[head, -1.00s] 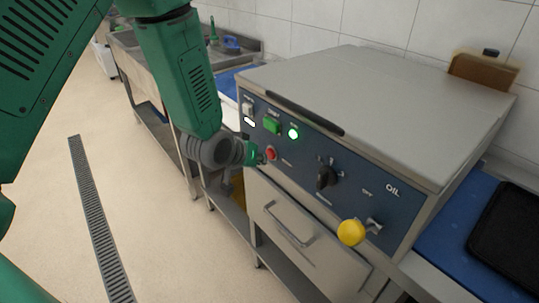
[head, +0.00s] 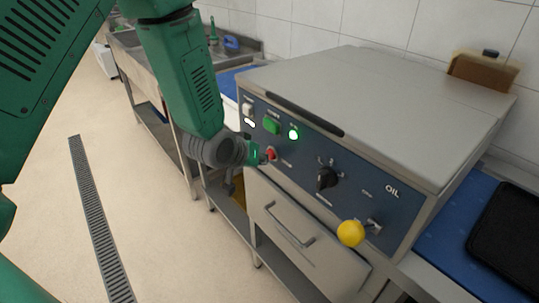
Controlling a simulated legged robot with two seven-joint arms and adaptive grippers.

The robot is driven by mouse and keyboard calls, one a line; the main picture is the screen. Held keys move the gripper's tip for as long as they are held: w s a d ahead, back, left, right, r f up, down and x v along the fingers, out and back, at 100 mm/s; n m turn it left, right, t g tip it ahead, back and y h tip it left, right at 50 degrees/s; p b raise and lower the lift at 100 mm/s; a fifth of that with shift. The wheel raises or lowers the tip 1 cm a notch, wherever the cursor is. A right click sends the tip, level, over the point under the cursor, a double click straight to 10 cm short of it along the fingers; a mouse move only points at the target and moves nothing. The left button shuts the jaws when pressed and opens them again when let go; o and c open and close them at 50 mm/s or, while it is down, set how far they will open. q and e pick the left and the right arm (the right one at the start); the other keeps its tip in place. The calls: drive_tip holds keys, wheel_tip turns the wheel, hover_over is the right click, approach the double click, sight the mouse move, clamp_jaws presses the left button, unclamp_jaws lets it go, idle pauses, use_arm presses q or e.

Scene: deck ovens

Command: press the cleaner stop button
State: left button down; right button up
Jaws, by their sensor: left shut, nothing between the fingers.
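The cleaner is a grey steel box with a dark blue front panel (head: 350,190). A red button (head: 271,154), which looks like the stop button, sits at the panel's left part, below a green button (head: 271,125) and a lit green lamp (head: 293,134). My left gripper (head: 262,157) is shut and empty. Its tip is at the red button's left side and partly covers it; I cannot tell if it touches or presses. My right gripper is not in view.
A black knob (head: 326,179) and a yellow-knobbed lever (head: 351,233) stick out of the panel to the right. Below is a drawer with a handle (head: 289,226). A black tray (head: 508,240) lies at the right. The floor at left is clear.

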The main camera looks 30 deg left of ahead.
use_arm(q)
drive_tip(key=shift+w+d, duration=0.3)
drive_tip(key=shift+w, duration=0.4)
idle(0.7)
drive_tip(key=shift+s+r, duration=0.1)
drive_tip(key=shift+s+a+p, duration=0.3)
drive_tip(key=shift+s+a, duration=0.1)
drive_tip(key=shift+s, duration=0.4)
drive_tip(key=shift+s+a+p, duration=0.1)
drive_tip(key=shift+s+a, duration=0.2)
drive_tip(key=shift+s, duration=0.45)
drive_tip(key=shift+s+a+p, duration=0.1)
drive_tip(key=shift+s+a, duration=0.25)
drive_tip(key=shift+s, duration=0.45)
drive_tip(key=shift+s+a+p, duration=0.1)
drive_tip(key=shift+s+a, duration=0.2)
drive_tip(key=shift+s, duration=0.45)
drive_tip(key=s+d+f+m+g+b, duration=0.1)
drive_tip(key=s+f+g, duration=0.3)
drive_tip(key=s+f, duration=0.7)
drive_tip(key=s+d+f+m+g+b, duration=0.2)
drive_tip(key=s+f, duration=0.9)
drive_tip(key=s, duration=0.6)
drive_tip(key=d+g+b, duration=0.1)
drive_tip(key=g, duration=0.1)
drive_tip(key=shift+d+f+m+g+y, duration=0.15)
drive_tip(key=shift+f+m+g+y, duration=0.15)
drive_tip(key=shift+f+g, duration=0.1)
